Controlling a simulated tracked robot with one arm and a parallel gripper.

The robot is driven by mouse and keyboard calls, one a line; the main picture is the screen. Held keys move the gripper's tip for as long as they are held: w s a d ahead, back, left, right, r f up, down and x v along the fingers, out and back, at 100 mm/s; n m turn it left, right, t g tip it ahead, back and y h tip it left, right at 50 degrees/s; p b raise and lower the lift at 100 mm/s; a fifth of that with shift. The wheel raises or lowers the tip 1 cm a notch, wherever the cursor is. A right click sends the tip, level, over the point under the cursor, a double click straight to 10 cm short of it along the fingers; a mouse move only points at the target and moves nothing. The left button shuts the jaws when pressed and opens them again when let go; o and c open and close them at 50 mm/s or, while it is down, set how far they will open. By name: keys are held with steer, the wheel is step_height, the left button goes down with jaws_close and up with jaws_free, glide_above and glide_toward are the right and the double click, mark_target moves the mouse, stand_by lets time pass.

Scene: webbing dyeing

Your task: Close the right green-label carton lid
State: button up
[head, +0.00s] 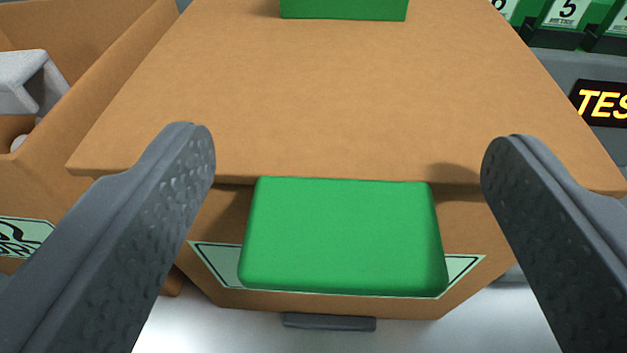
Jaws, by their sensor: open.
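The carton (330,305) with a pale green label (463,268) on its front is in the middle of the head view. Its brown lid (340,110) lies flat over the top, and the lid's front edge overhangs the front wall. A green block-like tab (343,237) is at the lid's front edge and covers most of the label. My gripper (347,145) is open, with one finger on each side of the tab and clear gaps between. Its fingertips overlap the lid's front edge in the picture; I cannot tell whether they touch it.
An open carton (115,75) with a grey-white piece (30,80) inside stands at the left. A green part (345,9) shows at the lid's far edge. Green numbered items (565,22) and a black sign (602,103) are at the right.

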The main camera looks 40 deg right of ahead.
steer(key=shift+s+a, duration=0.1)
stand_by(0.3)
steer(key=shift+s+a+r, duration=0.2)
steer(key=shift+s+a, duration=0.15)
steer(key=shift+a, duration=0.15)
steer(key=b+v, duration=0.1)
steer(key=v, duration=1.1)
steer(key=shift+s, duration=0.2)
